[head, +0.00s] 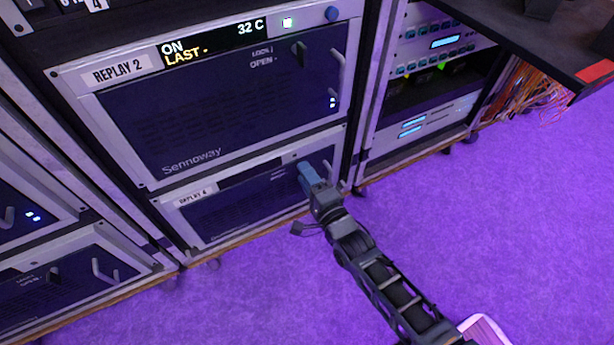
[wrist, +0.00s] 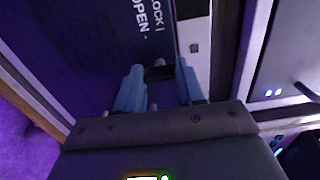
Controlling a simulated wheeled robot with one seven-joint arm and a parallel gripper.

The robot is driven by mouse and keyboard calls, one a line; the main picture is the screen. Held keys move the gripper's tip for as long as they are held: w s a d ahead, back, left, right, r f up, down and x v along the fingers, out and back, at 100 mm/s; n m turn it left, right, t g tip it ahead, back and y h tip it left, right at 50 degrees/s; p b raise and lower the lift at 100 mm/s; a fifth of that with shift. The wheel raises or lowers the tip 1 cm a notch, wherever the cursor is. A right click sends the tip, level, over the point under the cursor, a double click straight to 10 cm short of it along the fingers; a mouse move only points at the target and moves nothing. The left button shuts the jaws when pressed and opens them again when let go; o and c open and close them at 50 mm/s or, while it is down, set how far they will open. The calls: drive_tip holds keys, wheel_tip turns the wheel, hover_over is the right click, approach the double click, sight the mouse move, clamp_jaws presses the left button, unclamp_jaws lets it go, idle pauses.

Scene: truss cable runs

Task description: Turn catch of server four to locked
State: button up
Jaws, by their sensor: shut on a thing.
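The lower server, labelled REPLAY 4 (head: 235,215), sits in the rack under REPLAY 2. My gripper (head: 305,172) is at the right part of its front panel and hides its catch in the head view. In the wrist view, my gripper's blue fingers (wrist: 158,80) are shut on the dark catch (wrist: 159,73), one finger on each side. The printed LOCK and OPEN marks (wrist: 150,25) are beside it on the panel. Most of the catch is hidden by the fingers, so I cannot tell which mark it points to.
REPLAY 2 (head: 215,115) is above, with its own black catch (head: 299,54), handle (head: 337,70) and a lit display reading ON, LAST, 32 C. Another rack (head: 420,130) stands to the right, more servers (head: 75,285) to the left. The purple floor (head: 500,220) is open at right.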

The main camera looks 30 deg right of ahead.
drive_tip(key=o, duration=1)
drive_tip(key=shift+o, duration=0.2)
drive_tip(key=s+p, duration=0.2)
drive_tip(key=s, duration=0.5)
drive_tip(key=shift+s, duration=0.4)
